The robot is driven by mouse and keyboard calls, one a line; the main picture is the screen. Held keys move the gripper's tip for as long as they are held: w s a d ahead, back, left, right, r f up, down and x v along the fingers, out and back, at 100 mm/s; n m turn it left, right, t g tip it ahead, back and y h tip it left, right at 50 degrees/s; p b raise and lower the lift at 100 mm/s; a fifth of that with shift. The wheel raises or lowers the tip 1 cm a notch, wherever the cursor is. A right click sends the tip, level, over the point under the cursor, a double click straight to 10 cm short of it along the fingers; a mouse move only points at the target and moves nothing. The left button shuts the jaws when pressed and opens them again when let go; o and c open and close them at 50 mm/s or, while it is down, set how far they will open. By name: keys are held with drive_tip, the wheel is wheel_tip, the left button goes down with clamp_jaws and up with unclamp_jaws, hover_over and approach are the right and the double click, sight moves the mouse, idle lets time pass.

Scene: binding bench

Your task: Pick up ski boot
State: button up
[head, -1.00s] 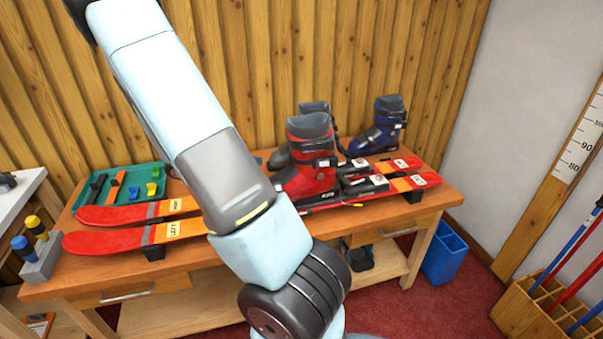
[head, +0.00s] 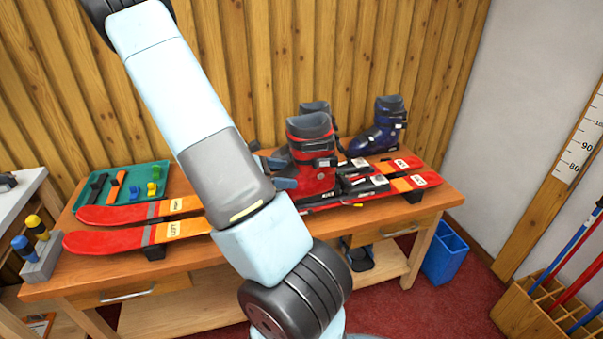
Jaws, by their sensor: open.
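A red ski boot (head: 313,179) with a dark grey cuff stands upright on the front ski, by its binding. A grey boot (head: 313,107) is mostly hidden behind it. A dark blue boot (head: 380,136) stands at the back right of the bench. My gripper (head: 281,172) is largely hidden behind my arm. Its dark fingers show just left of the red boot, open, close to its side. I cannot tell whether they touch it.
Two red-orange skis (head: 110,241) lie across the wooden bench (head: 215,283). A green tray (head: 138,174) with small parts is at the left, near a grey block with screwdriver-like handles (head: 39,262). A blue bin (head: 444,255) stands on the floor at the right.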

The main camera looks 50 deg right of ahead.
drive_tip(key=c, duration=1.7)
